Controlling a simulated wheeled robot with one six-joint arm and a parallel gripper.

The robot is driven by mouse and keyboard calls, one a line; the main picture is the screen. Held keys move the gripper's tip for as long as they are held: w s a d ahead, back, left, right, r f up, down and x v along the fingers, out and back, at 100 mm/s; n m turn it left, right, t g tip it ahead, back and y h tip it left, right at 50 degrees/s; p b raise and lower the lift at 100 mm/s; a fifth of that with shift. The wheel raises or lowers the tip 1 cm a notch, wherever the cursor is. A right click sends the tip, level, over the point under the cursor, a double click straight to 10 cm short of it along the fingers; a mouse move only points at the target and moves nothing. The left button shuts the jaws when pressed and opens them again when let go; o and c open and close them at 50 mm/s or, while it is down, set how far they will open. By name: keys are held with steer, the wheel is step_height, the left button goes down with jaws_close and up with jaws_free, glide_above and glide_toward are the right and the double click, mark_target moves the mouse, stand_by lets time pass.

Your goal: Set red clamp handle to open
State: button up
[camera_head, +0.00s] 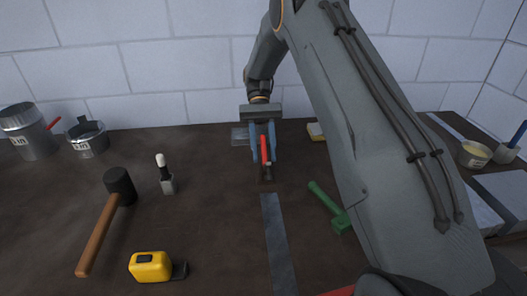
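The red clamp handle (264,148) stands near the middle of the bench, in line with my gripper. My gripper (262,163) reaches down from the far side of the picture, with a blue finger on each side of the handle. The fingers look spread around it, with the red handle between them. I cannot tell whether they touch it. A small dark clamp base (267,176) shows below the fingertips. The rest of the clamp is hidden behind the gripper and handle.
A metal strip (277,240) lies in front of the clamp. A black-headed mallet (104,215), a brush (165,175) and a yellow tape measure (150,266) lie left. A green hammer (330,207) lies right. Metal cans (87,138) stand far left. A brick wall (150,50) closes the back.

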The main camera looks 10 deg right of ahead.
steer(key=b+v, duration=0.2)
steer(key=v, duration=0.5)
steer(key=shift+w+r+b, duration=0.25)
steer(key=shift+w+b, duration=0.1)
steer(key=shift+b, duration=0.05)
